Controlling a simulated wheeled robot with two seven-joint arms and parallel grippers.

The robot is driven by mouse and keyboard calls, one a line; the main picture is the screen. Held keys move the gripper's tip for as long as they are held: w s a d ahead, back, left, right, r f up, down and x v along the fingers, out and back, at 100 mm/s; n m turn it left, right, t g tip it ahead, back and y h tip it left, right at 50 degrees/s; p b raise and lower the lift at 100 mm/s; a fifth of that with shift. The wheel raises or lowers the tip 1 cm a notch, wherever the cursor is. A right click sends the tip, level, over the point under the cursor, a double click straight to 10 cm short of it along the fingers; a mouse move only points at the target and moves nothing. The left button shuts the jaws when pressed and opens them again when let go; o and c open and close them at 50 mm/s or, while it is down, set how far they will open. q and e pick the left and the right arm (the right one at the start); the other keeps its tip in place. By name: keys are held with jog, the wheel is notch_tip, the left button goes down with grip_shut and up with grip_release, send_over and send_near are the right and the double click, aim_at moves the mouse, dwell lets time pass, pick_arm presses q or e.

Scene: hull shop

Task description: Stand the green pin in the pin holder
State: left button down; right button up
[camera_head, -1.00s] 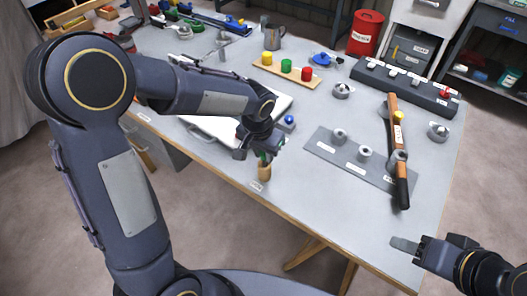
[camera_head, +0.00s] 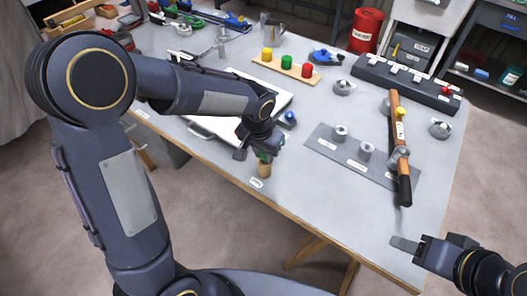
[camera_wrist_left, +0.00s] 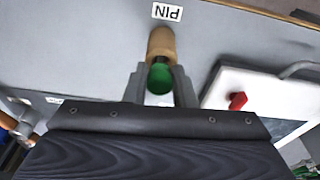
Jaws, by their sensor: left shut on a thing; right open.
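My left gripper (camera_head: 265,153) is shut on the green pin (camera_wrist_left: 159,79), whose green end shows between the two fingers in the left wrist view. A tan wooden cylinder (camera_head: 264,170) lies in line just below the green part, close to a PIN label on the table; it also shows in the left wrist view (camera_wrist_left: 161,43). I cannot tell whether this cylinder is the pin holder or the pin's own lower part.
A white board (camera_head: 213,124) lies behind my left gripper. A wooden strip with yellow, green and red pegs (camera_head: 287,68) stands at the back. A grey mat (camera_head: 323,150) with metal rings and a long wood-and-black tool (camera_head: 396,125) lie to the right.

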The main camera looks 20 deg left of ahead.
pick_arm(q)
jog(key=shift+f+b, duration=0.5)
dwell(0.3)
jog(key=c, duration=1.1)
grip_release()
jog(key=shift+o, duration=0.2)
jog(key=o, duration=0.3)
jog(key=shift+o, duration=0.2)
jog(key=shift+r, duration=0.1)
jog(key=shift+r+p, duration=3.05)
jog(key=shift+r, duration=0.95)
